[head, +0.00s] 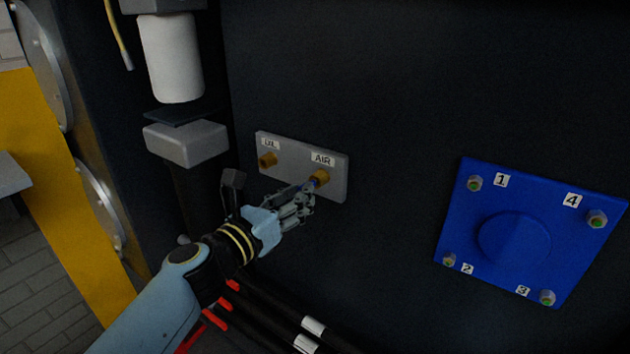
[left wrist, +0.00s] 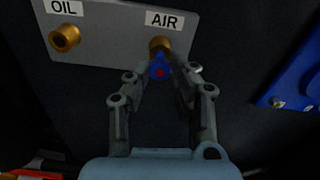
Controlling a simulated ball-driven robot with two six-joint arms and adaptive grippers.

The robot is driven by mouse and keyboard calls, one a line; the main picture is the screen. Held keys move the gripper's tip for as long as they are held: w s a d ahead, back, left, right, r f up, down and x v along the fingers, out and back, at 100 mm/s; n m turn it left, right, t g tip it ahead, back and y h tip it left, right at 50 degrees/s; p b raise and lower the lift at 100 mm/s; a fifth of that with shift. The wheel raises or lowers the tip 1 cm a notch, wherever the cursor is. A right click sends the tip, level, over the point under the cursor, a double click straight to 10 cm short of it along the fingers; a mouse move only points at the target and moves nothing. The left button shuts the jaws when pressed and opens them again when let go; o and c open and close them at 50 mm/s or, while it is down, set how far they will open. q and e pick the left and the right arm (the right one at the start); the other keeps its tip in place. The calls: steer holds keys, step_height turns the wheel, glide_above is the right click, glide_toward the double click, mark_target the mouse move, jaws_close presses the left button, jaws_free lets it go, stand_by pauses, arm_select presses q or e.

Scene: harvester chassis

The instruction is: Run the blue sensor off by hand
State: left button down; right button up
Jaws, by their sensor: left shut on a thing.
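The blue sensor (head: 313,183) sits at the brass AIR port (head: 320,177) on a grey plate (head: 336,185). I cannot tell how far the sensor is threaded on. My right gripper is not in view.
The brass OIL port (head: 268,160) is on the same plate, left of AIR, with nothing on it. A blue cover (head: 470,262) with numbered bolts is at the right. A white cylinder (head: 172,58) hangs upper left. Black hoses (head: 290,318) run below my arm.

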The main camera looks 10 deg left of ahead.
arm_select(q)
steer(key=shift+v, duration=2)
steer(key=shift+s, duration=0.1)
steer(key=shift+v, duration=2.5)
